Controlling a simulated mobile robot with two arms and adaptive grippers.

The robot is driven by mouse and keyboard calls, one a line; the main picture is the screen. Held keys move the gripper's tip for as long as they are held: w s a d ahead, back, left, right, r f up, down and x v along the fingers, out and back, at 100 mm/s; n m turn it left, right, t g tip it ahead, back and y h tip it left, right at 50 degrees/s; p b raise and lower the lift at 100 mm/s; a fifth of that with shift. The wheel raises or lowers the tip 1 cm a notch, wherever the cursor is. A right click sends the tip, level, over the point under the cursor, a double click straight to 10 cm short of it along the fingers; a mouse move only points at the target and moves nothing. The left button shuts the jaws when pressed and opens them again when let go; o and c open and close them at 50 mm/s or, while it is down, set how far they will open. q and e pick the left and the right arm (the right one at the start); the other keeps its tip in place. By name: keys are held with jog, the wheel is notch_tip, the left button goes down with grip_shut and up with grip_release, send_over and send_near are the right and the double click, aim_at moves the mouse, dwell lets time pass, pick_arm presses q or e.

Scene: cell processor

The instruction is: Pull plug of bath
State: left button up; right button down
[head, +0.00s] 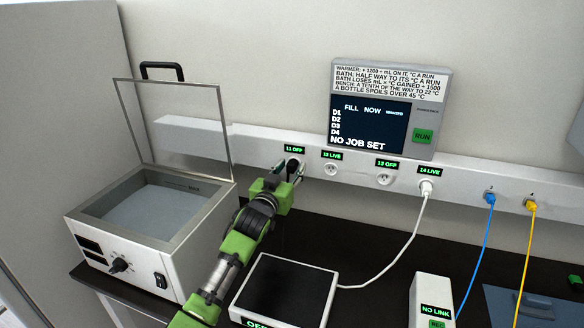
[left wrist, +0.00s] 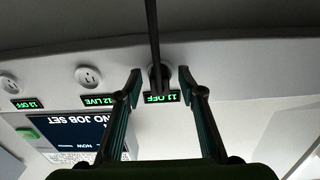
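The bath (head: 206,221) is a white box with its glass lid raised, at the left of the bench in the head view. A black plug (left wrist: 160,77) with a black cord sits in the wall socket labelled 11 OFF. My left gripper (head: 288,171) is at that socket, its green arm reaching up from below. In the left wrist view its two fingers (left wrist: 160,82) stand either side of the plug, with gaps visible, so it is open. In the head view the fingers partly hide the plug. My right gripper is in neither view.
The white trunking (head: 460,178) carries sockets 12 LIVE, 13 OFF and 14 LIVE; a white plug (head: 426,187) is in 14. Above is a screen (head: 368,126) reading NO JOB SET. A flat black-topped device (head: 287,288) and a NO LINK box (head: 433,292) stand on the bench.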

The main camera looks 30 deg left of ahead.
pick_arm(q)
grip_shut()
jog(key=shift+s+d+p, duration=0.1)
jog(key=shift+s+p, duration=0.1)
jog(key=shift+p, duration=0.1)
jog(key=shift+p+v, duration=0.65)
jog(key=shift+v, duration=0.45)
jog(key=shift+s, duration=0.1)
